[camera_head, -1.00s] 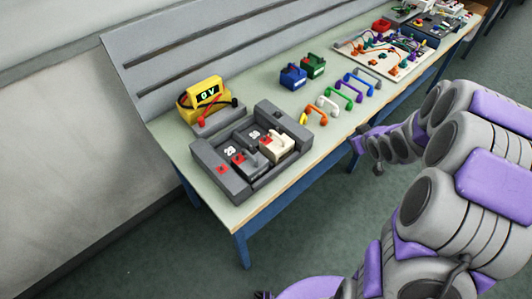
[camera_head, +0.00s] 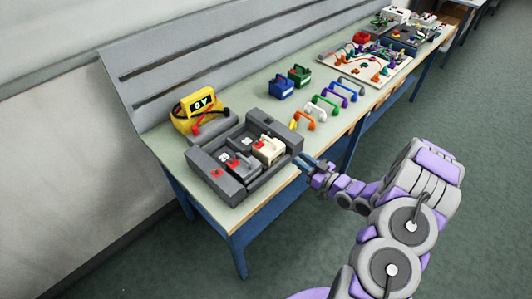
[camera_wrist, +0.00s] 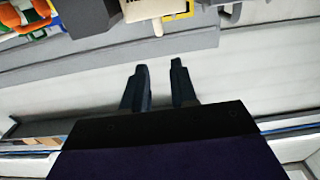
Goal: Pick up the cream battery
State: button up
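The cream battery (camera_head: 269,150) sits in the right part of a grey tray (camera_head: 232,189) on the bench. A dark grey battery (camera_head: 243,166) with a red mark is beside it on the left. In the wrist view, the cream battery (camera_wrist: 150,9) shows at the top edge, beyond the tray wall (camera_wrist: 190,44). My gripper (camera_head: 303,163) is just outside the tray's right front side, near the bench edge. In the wrist view my gripper (camera_wrist: 160,68) has its two dark fingers apart with nothing between them. It is not touching the battery.
A yellow meter (camera_head: 200,110) stands behind the tray. Blue (camera_head: 281,86) and green (camera_head: 300,75) batteries stand farther back. The floor in front is clear.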

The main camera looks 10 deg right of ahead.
aim_at(275, 144)
jog(key=b+x, duration=0.1)
jog(key=x, duration=1)
jog(key=shift+a+f+b, duration=0.1)
jog(key=shift+b, duration=0.3)
jog(key=w+a, duration=0.1)
jog(key=w+a+f+b, duration=0.1)
jog(key=w, duration=0.1)
jog(key=shift+w+a+f, duration=0.1)
jog(key=shift+w+a, duration=0.05)
jog(key=shift+w, duration=0.1)
jog(key=shift+w+a+b, duration=0.3)
jog(key=shift+w+a, duration=0.05)
jog(key=shift+w, duration=0.05)
grip_shut()
dwell(0.6)
